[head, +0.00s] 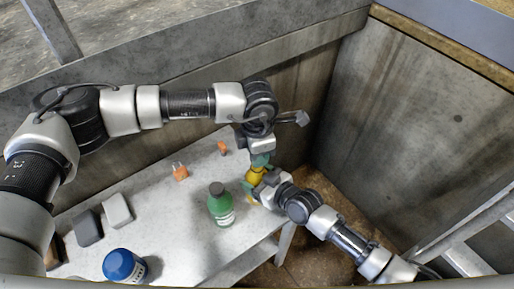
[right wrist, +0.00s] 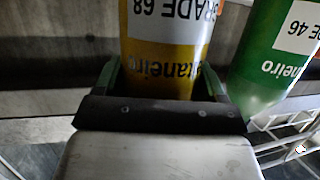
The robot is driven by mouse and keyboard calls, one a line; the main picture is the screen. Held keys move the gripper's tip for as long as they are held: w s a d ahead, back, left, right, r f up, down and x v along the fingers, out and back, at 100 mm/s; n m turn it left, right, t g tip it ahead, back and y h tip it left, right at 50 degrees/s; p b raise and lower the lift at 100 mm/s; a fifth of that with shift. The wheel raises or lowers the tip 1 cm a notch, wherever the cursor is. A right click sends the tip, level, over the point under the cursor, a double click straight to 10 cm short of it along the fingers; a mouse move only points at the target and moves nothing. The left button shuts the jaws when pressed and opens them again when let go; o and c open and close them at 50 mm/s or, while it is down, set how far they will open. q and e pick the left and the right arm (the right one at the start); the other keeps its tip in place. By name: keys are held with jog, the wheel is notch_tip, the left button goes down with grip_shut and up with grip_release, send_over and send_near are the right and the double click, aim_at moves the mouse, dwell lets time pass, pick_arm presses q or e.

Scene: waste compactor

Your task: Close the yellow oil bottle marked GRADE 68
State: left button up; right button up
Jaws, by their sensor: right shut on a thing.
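The yellow oil bottle (head: 255,175) is near the right edge of the table in the head view. In the right wrist view its body (right wrist: 165,50) shows large, with the label "GRADE 68" upside down. My right gripper (head: 252,188) is shut around the bottle, one green finger on each side of it in the right wrist view. My left gripper (head: 260,160) points down at the top end of the bottle. It hides the bottle's top, so I cannot see the cap or whether the left fingers hold it.
A green bottle (head: 220,207) marked 46 stands close left of the yellow one. A blue container (head: 120,265), two grey blocks (head: 88,228) (head: 117,210) and two small orange items (head: 180,170) (head: 222,147) are on the pale table (head: 185,225). Concrete walls (head: 400,115) rise behind and right.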

aim_at(253, 176)
pick_arm(q)
jog(key=shift+f, duration=0.25)
dwell(0.3)
jog(key=shift+f, duration=0.75)
jog(key=shift+f, duration=0.6)
